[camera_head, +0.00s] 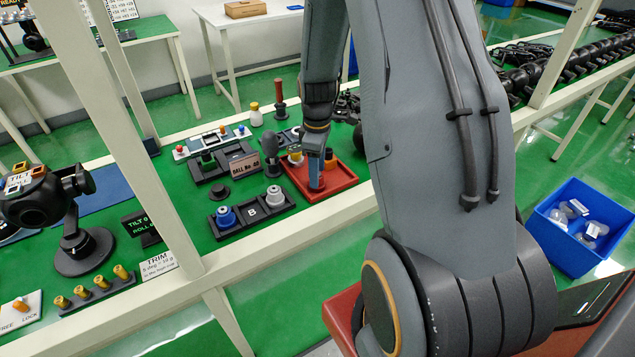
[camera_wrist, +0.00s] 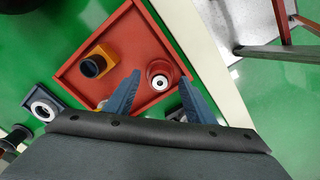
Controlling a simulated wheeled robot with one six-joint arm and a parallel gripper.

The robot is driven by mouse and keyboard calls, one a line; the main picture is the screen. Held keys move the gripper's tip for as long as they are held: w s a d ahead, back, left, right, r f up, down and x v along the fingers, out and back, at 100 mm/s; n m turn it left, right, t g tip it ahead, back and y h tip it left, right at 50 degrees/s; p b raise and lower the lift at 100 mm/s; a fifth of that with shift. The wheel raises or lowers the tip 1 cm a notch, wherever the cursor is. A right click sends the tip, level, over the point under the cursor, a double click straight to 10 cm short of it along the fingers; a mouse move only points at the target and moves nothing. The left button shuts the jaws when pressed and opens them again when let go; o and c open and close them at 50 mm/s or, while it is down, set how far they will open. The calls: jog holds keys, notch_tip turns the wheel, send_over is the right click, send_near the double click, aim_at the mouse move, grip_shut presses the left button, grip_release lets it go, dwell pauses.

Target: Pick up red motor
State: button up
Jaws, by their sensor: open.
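The red motor (camera_wrist: 153,68), a round red piece with a pale ring and dark centre on top, stands in the red tray (camera_wrist: 75,74) near its right side in the wrist view. My gripper (camera_wrist: 160,77) is open, with one blue-grey finger on each side of the motor in that view. I cannot tell whether the fingertips are down beside it or still above it. In the head view my gripper (camera_head: 316,184) points down over the red tray (camera_head: 342,182), and the red motor is hidden or not clear behind the fingers.
A dark knobbed object (camera_head: 270,145) stands close by.

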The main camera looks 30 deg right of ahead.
jog(key=shift+c, duration=0.2)
grip_shut()
jog(key=shift+r, duration=0.1)
